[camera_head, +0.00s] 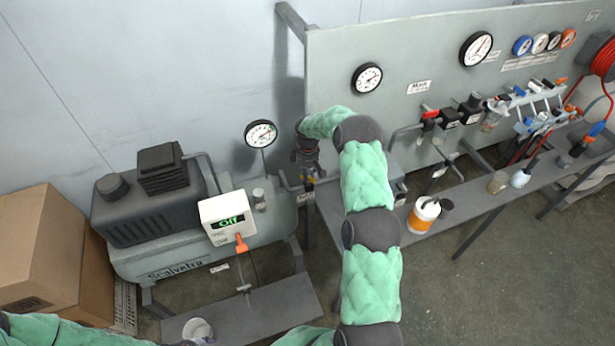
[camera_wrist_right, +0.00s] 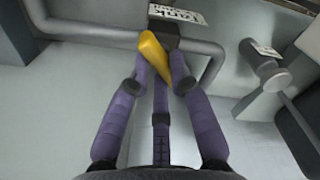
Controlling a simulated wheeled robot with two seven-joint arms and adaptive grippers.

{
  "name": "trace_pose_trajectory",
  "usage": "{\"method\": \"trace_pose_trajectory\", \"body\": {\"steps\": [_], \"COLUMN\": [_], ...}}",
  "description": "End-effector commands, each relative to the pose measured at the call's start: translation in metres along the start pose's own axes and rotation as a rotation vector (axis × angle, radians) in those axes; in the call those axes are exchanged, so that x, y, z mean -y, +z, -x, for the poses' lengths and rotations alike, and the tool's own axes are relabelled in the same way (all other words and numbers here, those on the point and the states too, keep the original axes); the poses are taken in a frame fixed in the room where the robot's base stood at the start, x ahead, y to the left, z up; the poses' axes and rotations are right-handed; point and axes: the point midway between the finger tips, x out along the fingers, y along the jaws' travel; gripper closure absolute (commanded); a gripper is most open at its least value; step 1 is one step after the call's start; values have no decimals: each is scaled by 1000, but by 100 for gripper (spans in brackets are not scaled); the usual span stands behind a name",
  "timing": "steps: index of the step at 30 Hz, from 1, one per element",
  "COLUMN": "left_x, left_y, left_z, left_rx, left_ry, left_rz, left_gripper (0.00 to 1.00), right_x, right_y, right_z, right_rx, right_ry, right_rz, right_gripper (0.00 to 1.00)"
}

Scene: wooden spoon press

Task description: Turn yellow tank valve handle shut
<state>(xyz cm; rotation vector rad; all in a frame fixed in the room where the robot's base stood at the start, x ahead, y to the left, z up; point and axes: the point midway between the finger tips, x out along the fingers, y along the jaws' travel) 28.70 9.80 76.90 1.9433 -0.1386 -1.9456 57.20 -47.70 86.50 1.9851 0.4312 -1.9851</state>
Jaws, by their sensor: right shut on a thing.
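The yellow valve handle (camera_wrist_right: 154,56) sits on a grey pipe (camera_wrist_right: 95,32) beneath a tank label plate (camera_wrist_right: 177,14), as the right wrist view shows. It lies slanted, from upper left to lower right, across the pipe. My right gripper (camera_wrist_right: 158,72) has its purple fingers closed around it, one on each side.
A grey compressor tank (camera_head: 190,258) with a white display box (camera_head: 228,217) and a gauge (camera_head: 261,133) stands left of the valve. A panel (camera_head: 430,50) with gauges and valves rises behind. Cardboard boxes (camera_head: 45,250) stand far left. An orange-white tub (camera_head: 423,215) is on the shelf.

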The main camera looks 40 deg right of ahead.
Motion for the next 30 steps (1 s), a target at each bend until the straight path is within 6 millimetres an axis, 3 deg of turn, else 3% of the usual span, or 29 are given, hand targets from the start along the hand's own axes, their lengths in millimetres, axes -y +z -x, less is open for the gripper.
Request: {"method": "trace_pose_trajectory", "body": {"steps": [18, 30], "left_x": [7, 8], "left_y": [-1, -1], "left_z": [-19, -23], "left_rx": [0, 0], "left_ry": [0, 0], "left_rz": [0, 0], "left_gripper": [60, 60], "right_x": [-1, -1], "right_y": [2, 4], "right_z": [0, 0], "right_rx": [-1, -1], "right_ry": [0, 0], "right_rz": [-545, -724], "right_gripper": [100, 100]}}
